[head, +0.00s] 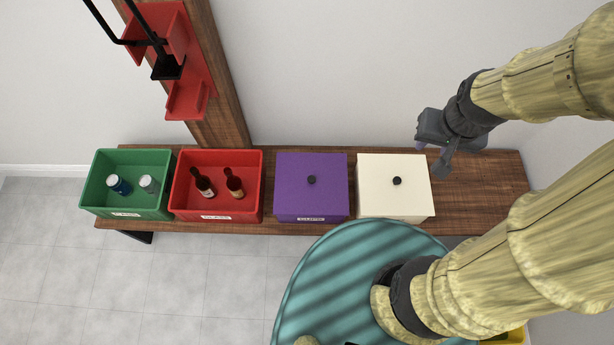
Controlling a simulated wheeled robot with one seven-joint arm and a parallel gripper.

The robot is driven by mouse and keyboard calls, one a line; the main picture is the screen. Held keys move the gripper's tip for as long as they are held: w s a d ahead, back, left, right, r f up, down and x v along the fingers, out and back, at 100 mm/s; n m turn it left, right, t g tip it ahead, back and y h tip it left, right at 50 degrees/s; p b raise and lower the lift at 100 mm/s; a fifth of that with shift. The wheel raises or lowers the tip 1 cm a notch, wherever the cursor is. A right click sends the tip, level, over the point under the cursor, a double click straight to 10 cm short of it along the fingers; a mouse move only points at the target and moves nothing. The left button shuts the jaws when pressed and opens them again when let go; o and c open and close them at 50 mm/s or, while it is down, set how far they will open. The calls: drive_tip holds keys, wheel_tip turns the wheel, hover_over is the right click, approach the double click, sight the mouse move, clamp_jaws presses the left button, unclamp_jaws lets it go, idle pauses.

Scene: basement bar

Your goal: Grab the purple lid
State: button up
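The purple lid (325,185) is a flat square cover with a small round black knob (312,180) in its middle. It sits on a labelled box on the wooden bench, between the red bin and the white-lidded box. My gripper (432,158) is at the right, above the bench and beyond the white lid, apart from the purple lid. I cannot tell from this view how far its fingers are apart.
A white lid (375,172) with a black knob covers the box to the right. A red bin (217,156) holds two bottles; a green bin (130,156) holds two cans. A red bracket (188,98) hangs on a wooden post (222,90). The bench (490,190) is bare at right.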

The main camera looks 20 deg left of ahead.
drive_tip(key=shift+w, duration=0.15)
drive_tip(key=shift+o, duration=1.3)
drive_tip(key=shift+s, duration=0.2)
drive_tip(key=shift+o, duration=0.5)
drive_tip(key=shift+w+a+f, duration=0.15)
drive_tip(key=shift+a+f, duration=0.05)
drive_tip(key=shift+f, duration=0.05)
drive_tip(key=w+a+f+m+t+y+b, duration=0.1)
drive_tip(key=w+a+f+t+b, duration=0.25)
drive_tip(key=a+f+b, duration=0.75)
drive_tip(key=w+a+f+m+t+y+b, duration=0.15)
drive_tip(key=w+a+f+b, duration=0.35)
drive_tip(key=a+f, duration=0.65)
drive_tip(key=s+a+f+t+h+b, duration=0.2)
drive_tip(key=s+a+f+h+b, duration=0.1)
drive_tip(key=s+f+b, duration=0.5)
drive_tip(key=s+a+f+m+t+h+b, duration=0.1)
drive_tip(key=s+a+f+t+h+b, duration=0.1)
drive_tip(key=s+a+f+h+b, duration=0.2)
drive_tip(key=s+a+f+b, duration=0.2)
drive_tip(key=s+f+b, duration=0.2)
drive_tip(key=s+f, duration=0.1)
drive_tip(key=shift+f, duration=0.15)
